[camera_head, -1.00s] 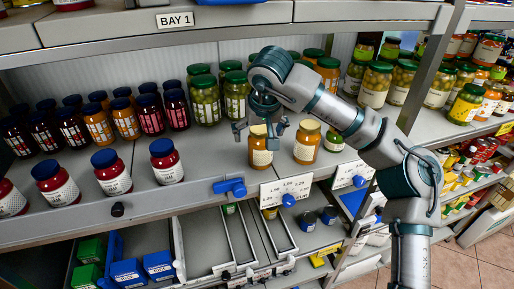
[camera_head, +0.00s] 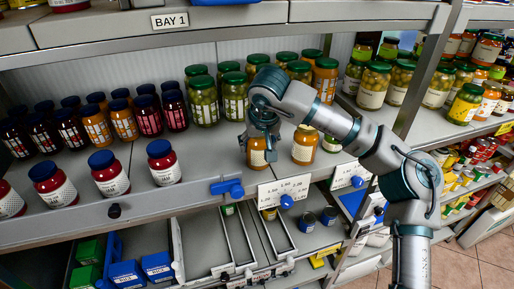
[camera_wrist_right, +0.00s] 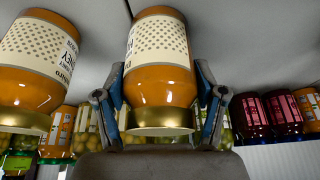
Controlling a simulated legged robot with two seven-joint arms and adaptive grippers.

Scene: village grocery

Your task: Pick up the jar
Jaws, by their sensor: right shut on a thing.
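An orange jar (camera_head: 257,156) with a gold lid and a pale dotted label stands at the front of the shelf, partly hidden by my right gripper. My right gripper (camera_head: 259,145) comes down on it from above and is shut around its upper part. In the right wrist view the jar (camera_wrist_right: 160,68) sits between the two fingers of the right gripper (camera_wrist_right: 161,100), with its gold lid toward the palm. I cannot tell whether its base touches the shelf. My left gripper is not in view.
A matching orange jar (camera_head: 304,147) stands close to the right. Red jars with blue lids (camera_head: 163,162) stand to the left. Green-lidded jars (camera_head: 204,99) stand behind. A price strip (camera_head: 285,188) runs along the front edge. Some bare shelf (camera_head: 212,155) lies left of the held jar.

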